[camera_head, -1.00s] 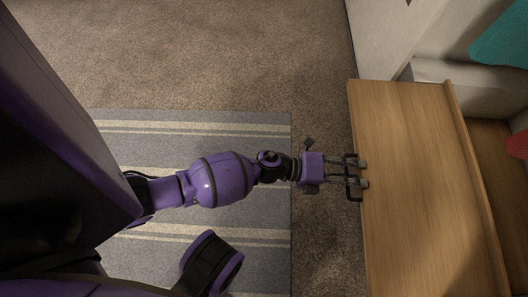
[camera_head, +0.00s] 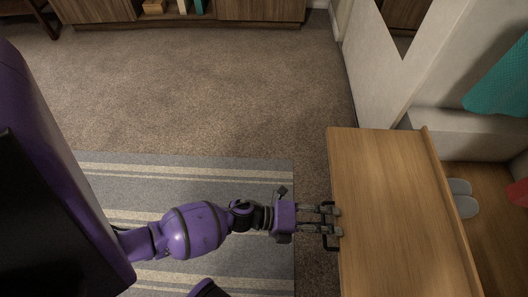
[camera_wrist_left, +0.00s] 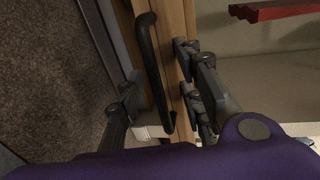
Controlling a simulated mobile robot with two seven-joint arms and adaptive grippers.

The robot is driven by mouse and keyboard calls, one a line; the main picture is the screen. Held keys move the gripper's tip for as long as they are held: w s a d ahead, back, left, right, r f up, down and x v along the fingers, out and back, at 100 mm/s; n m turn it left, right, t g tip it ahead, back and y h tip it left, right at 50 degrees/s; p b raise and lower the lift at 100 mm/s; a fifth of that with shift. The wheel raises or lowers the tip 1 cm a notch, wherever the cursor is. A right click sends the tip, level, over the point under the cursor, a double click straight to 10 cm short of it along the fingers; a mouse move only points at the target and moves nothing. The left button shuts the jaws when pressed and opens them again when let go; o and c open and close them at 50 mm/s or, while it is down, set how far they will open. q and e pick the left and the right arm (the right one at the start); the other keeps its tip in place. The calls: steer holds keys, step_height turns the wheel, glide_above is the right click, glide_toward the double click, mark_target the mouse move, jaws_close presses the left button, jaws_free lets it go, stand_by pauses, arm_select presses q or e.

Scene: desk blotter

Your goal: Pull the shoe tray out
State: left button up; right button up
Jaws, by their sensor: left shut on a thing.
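The shoe tray (camera_head: 392,210) shows in the head view as a broad light-wood panel with a raised strip along its right side. Its black bar handle (camera_head: 325,243) is on the left edge, facing the rug. My left gripper (camera_head: 334,224) reaches in from the left and is shut on the handle, its fingers over the panel's edge. In the left wrist view the handle (camera_wrist_left: 151,60) runs between the gripper's fingers (camera_wrist_left: 160,98), close against the wood; the exact contact is partly hidden. My right gripper is out of view.
Grey slippers (camera_head: 462,198) lie on darker wood right of the raised strip. A white wall (camera_head: 385,75) stands behind the tray. Teal cloth (camera_head: 502,82) and a red item (camera_head: 518,192) are at the right. A striped rug (camera_head: 180,172) and open carpet (camera_head: 210,90) lie left.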

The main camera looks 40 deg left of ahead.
arm_select(q)
steer(key=shift+s+a+f, duration=0.1)
steer(key=shift+f, duration=0.1)
steer(key=v, duration=1.1)
steer(key=shift+s+a+r, duration=0.25)
steer(key=shift+r, duration=0.05)
